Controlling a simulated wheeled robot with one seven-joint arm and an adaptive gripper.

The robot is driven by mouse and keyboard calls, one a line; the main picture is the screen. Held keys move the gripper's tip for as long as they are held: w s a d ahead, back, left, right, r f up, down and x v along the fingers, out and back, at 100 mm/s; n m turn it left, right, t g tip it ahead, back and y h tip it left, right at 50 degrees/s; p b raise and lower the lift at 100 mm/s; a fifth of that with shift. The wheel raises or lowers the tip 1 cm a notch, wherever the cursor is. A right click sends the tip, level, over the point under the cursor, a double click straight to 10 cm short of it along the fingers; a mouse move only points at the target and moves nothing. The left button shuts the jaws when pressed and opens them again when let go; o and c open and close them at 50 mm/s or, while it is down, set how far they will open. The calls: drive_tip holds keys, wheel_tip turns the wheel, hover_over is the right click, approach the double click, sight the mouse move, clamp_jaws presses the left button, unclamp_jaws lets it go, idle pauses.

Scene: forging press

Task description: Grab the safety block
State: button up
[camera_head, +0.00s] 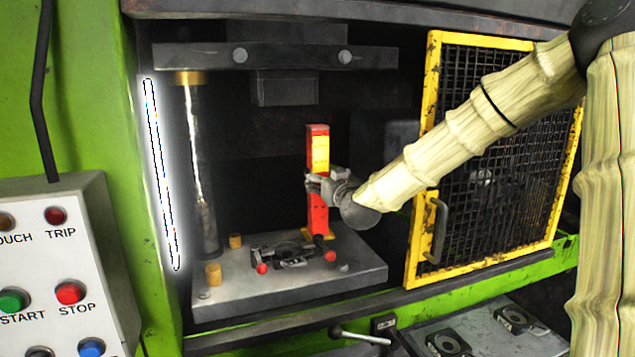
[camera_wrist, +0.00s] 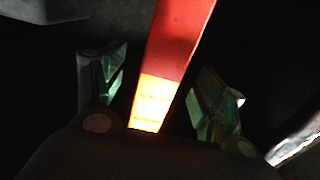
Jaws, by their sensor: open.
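The safety block (camera_head: 318,208) is a tall red post with a yellow label, standing upright on the press bed (camera_head: 300,287) below the upper die. My gripper (camera_head: 318,183) reaches it from the right, at about mid-height. In the wrist view the red and yellow block (camera_wrist: 175,50) lies between the two fingers of my open gripper (camera_wrist: 160,95). A dark gap shows on each side of the block there, so the fingers look apart from it. The block's lower part is out of the wrist view.
A yellow-framed mesh guard (camera_head: 490,150) stands to the right of the opening, close beneath my arm. A metal column (camera_head: 200,170) stands at the left. A small die fixture with red knobs (camera_head: 285,255) sits on the bed near the block. A control panel (camera_head: 60,270) is at far left.

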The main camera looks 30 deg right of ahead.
drive_tip(key=shift+w+r+p, duration=0.1)
drive_tip(key=shift+w+p, duration=0.3)
drive_tip(key=shift+p+x, duration=0.65)
drive_tip(key=shift+x, duration=0.2)
drive_tip(key=shift+p+x, duration=0.75)
drive_tip(key=shift+x, duration=0.7)
clamp_jaws()
